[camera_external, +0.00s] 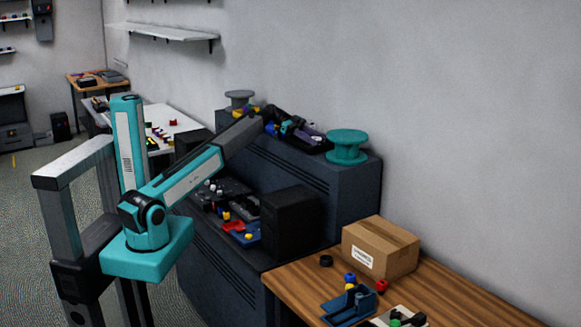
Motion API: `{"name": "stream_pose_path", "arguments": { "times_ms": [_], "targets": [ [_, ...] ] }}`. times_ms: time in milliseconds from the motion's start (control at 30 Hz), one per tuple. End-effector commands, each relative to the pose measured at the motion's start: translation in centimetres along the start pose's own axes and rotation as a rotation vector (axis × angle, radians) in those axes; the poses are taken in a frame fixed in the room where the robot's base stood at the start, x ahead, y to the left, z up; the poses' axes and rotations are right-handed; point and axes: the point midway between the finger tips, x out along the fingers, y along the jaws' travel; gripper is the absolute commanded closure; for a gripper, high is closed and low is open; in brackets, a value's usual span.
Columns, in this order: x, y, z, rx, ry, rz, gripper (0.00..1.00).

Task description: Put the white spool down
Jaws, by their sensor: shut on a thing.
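My gripper (297,128) is at the end of my outstretched arm, over the top of the dark cabinet (352,190). It is small and dark among dark clutter, so its fingertips are hard to make out. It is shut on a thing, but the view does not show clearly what. I cannot pick out a clearly white spool. A pale grey spool (240,99) stands upright at the far left of the cabinet top, left of my gripper and apart from it. A teal spool (347,146) stands upright on the right part of the cabinet top.
A cardboard box (380,248) and several small coloured parts are on the wooden table (300,288) at the right front. A black box (290,222) and loose parts are on the cabinet's lower level. A pale table (183,124) stands behind my arm. The wall is close behind the cabinet.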

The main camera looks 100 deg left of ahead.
Motion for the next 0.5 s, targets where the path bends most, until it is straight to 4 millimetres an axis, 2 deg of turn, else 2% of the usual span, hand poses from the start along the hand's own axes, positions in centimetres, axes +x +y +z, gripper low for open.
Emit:
{"name": "stream_pose_path", "arguments": {
  "times_ms": [367, 400, 467, 500],
  "targets": [
    [0.13, -0.01, 0.34, 0.001, 0.0, 0.0, 0.81],
    [0.09, 0.0, 0.23, 0.0, 0.0, 0.0, 0.53],
    [0.08, 0.0, 0.21, 0.0, 0.0, 0.0, 0.43],
    [0.08, 0.0, 0.21, 0.0, 0.0, 0.0, 0.41]
  ]
}}
